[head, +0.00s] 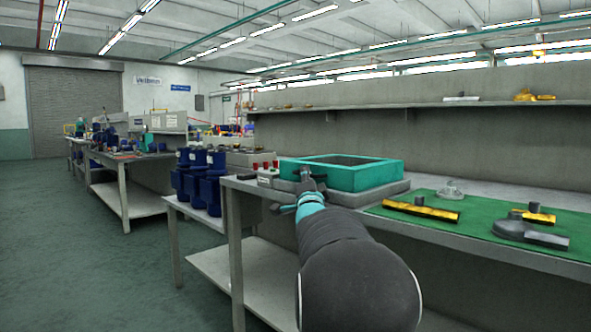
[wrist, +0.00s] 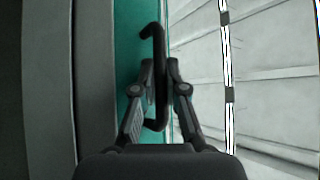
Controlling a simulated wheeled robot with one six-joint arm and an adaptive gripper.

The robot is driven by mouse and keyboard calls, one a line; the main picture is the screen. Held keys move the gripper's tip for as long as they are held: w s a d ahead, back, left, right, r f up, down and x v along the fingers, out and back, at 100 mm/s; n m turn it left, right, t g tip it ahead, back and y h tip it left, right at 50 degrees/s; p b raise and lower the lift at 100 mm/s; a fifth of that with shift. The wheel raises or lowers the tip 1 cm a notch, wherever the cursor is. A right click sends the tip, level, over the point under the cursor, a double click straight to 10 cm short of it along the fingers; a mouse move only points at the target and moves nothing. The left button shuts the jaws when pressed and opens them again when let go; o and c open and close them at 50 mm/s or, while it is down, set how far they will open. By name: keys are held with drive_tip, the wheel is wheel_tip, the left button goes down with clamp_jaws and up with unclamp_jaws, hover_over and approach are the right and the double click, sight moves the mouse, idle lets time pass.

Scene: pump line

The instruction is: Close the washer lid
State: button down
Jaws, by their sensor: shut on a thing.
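The washer has a teal, frame-like lid (head: 372,180) with a grey recessed middle, over a grey base (head: 352,196) on the bench. In the head view the lid looks low and nearly level on the base; I cannot tell whether a small gap is left. My gripper (head: 308,182) is at the lid's near left side. In the wrist view my gripper (wrist: 160,78) is shut around a dark curved handle (wrist: 152,32), against the teal lid (wrist: 125,55). The handle's ends are partly hidden.
A green mat (head: 480,222) with yellow and grey parts lies right of the washer. Small red-topped items (head: 265,166) stand left of it, and blue pumps (head: 205,180) stand on a lower table. A shelf (head: 400,105) runs behind. The floor (head: 80,250) at left is clear.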

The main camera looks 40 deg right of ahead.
drive_tip(key=shift+d+f, duration=0.15)
drive_tip(key=shift+f, duration=0.45)
drive_tip(key=c, duration=1.5)
unclamp_jaws()
drive_tip(key=shift+r, duration=0.1)
drive_tip(key=shift+s+a, duration=0.25)
drive_tip(key=shift+a, duration=0.05)
drive_tip(key=v, duration=1.1)
drive_tip(key=shift+s, duration=0.2)
